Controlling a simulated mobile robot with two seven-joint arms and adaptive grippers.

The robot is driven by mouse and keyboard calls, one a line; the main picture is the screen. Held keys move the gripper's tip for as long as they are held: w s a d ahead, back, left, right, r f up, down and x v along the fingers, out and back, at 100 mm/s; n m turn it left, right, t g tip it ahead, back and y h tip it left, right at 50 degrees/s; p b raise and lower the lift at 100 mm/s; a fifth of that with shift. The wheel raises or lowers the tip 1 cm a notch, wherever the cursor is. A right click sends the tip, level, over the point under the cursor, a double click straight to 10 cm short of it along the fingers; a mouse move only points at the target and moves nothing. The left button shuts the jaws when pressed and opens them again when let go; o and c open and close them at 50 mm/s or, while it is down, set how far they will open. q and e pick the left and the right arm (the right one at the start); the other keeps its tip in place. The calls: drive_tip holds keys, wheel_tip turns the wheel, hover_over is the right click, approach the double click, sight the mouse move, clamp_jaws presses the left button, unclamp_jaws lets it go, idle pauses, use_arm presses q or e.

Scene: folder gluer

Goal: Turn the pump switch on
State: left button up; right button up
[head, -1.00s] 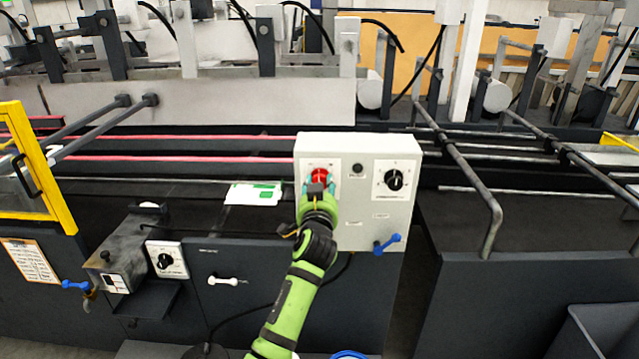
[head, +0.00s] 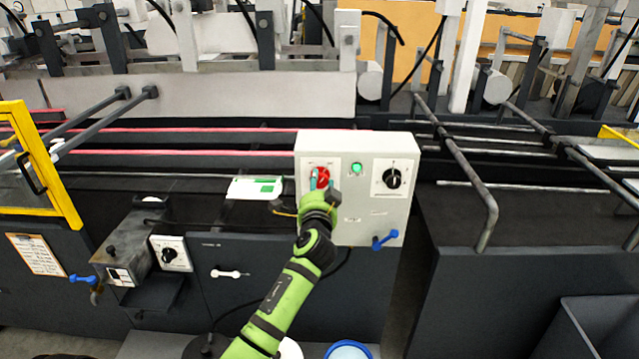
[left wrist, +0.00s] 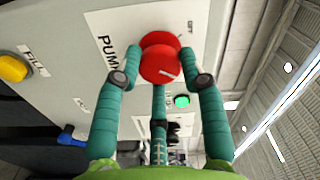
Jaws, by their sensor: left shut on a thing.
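The pump switch is a red round knob (head: 322,174) on the front of a light grey control box (head: 375,215). In the left wrist view the red knob (left wrist: 160,58) sits beside the label "PUMP", with a pale mark on its face. My left gripper (head: 321,183) is shut on the knob, its teal fingers (left wrist: 160,75) around it. A green lamp (head: 356,168) right of the knob is lit; it also glows in the left wrist view (left wrist: 182,101). In the head view my fingers partly cover the knob. My right gripper is not in view.
A black selector knob (head: 391,178) and a blue-handled valve (head: 385,240) are on the same box. A yellow button (left wrist: 12,68) labelled "FILL" shows in the left wrist view. Metal rails (head: 463,165) stand to the right. A yellow frame (head: 45,165) stands at the far left.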

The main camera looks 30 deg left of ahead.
use_arm(q)
drive_tip(key=shift+m, duration=0.3)
drive_tip(key=o, duration=1.1)
drive_tip(key=shift+o, duration=0.2)
drive_tip(key=v, duration=1.2)
drive_tip(key=shift+a, duration=0.1)
